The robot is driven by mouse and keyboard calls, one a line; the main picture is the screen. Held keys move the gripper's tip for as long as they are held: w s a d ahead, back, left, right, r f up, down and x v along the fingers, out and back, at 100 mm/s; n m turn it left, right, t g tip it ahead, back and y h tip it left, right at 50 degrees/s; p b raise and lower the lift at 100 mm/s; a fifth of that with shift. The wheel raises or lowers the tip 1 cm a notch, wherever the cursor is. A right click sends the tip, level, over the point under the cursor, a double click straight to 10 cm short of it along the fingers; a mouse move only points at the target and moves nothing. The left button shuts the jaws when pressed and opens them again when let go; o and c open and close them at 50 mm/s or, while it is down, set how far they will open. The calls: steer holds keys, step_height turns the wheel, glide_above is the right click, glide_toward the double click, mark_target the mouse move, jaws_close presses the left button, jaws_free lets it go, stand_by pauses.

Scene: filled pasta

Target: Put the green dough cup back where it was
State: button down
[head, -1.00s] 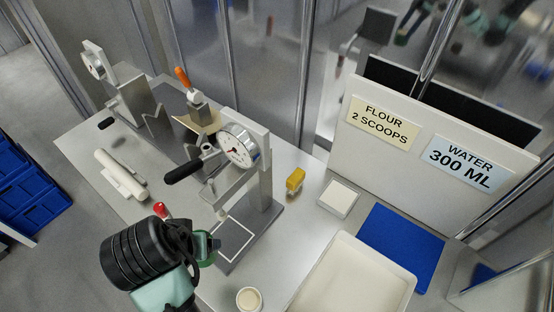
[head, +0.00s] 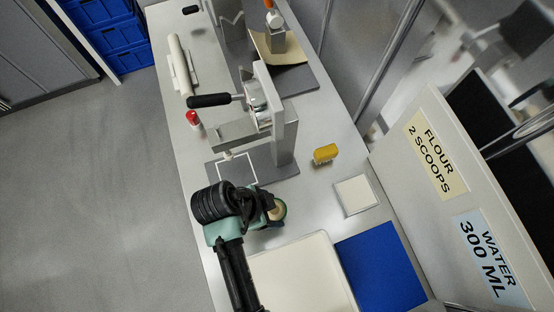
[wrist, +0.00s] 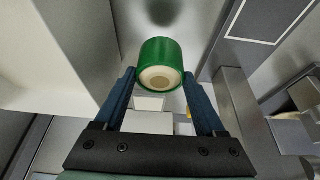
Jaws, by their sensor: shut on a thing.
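The green dough cup (wrist: 160,50) is held between the two blue fingertips of my gripper (wrist: 160,78) in the wrist view. Its near end shows a cream ring with a tan middle. In the head view the cup (head: 279,210) shows just right of my gripper (head: 268,207), partly covered by it. The cup appears above the steel table, in front of the press base (head: 281,171) and beside the pale tray's far edge. I cannot tell its height over the table. The press base carries a white outlined square (head: 237,168), which looks empty.
A pale tray (head: 300,270) and a blue mat (head: 380,268) lie at the front right. A framed cream square (head: 356,194) and a yellow brush (head: 326,153) lie behind. A press (head: 283,120) stands upright. A sign board (head: 440,200) borders the right.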

mark_target(272, 214)
steer(key=shift+f, duration=2.85)
steer(key=shift+f, duration=0.2)
jaws_free()
steer(key=shift+r, duration=0.1)
steer(key=v, duration=1.2)
steer(key=shift+r, duration=0.2)
steer(key=shift+d, duration=0.1)
